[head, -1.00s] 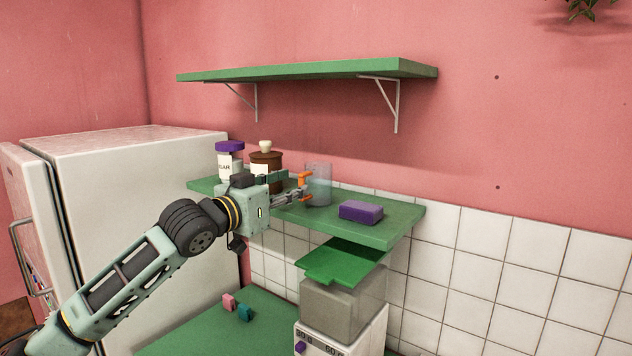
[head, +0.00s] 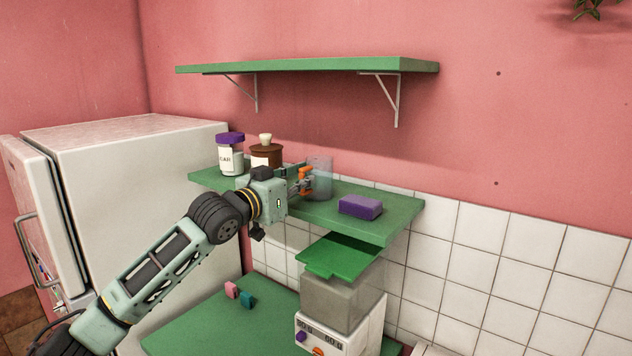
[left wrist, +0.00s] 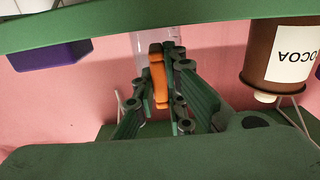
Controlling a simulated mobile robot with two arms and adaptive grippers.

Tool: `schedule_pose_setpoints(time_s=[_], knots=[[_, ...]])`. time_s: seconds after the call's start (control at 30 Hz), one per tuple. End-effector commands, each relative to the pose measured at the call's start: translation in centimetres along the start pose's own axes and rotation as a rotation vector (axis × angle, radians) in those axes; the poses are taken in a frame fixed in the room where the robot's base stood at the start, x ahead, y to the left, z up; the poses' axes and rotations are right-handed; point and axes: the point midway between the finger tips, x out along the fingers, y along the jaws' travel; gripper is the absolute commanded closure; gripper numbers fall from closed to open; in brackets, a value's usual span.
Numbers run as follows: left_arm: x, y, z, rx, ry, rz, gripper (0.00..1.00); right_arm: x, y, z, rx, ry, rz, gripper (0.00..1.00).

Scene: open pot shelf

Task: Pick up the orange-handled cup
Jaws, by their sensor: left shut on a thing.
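The orange-handled cup (head: 321,179) is a clear, see-through cup standing on the lower green shelf. Its orange handle (left wrist: 158,80) faces my left gripper. My left gripper (head: 303,182) is shut on the orange handle; in the left wrist view its fingers (left wrist: 165,80) lie along both sides of the handle. The cup body is partly hidden behind the handle and fingers in that view. The cup looks upright, and I cannot tell any gap between it and the shelf. My right gripper is not in view.
On the lower shelf (head: 400,212) a brown cocoa jar (head: 266,157) and a purple-lidded sugar jar (head: 230,155) stand left of the cup. A purple sponge-like block (head: 361,207) lies to its right. An upper shelf (head: 310,66) hangs above. A scale with a green-lidded container (head: 342,300) stands below.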

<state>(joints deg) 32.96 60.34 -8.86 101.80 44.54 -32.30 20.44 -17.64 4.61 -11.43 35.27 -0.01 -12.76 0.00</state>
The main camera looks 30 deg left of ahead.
Motion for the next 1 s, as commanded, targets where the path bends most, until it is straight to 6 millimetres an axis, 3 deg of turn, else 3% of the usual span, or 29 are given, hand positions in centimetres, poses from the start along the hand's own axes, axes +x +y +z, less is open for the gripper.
schedule_pose_setpoints(time_s=[0.53, 0.83, 1.0], knots=[[0.0, 0.0, -0.5, 0.001, 0.002, -0.001, 1.0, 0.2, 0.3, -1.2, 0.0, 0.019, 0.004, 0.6], [-0.1, 0.0, -4.2, 0.001, 0.008, -0.001, 1.0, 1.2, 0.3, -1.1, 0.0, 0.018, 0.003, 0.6], [0.4, 4.1, -6.4, -0.001, 0.009, 0.008, 1.0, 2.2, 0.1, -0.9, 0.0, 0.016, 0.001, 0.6]])
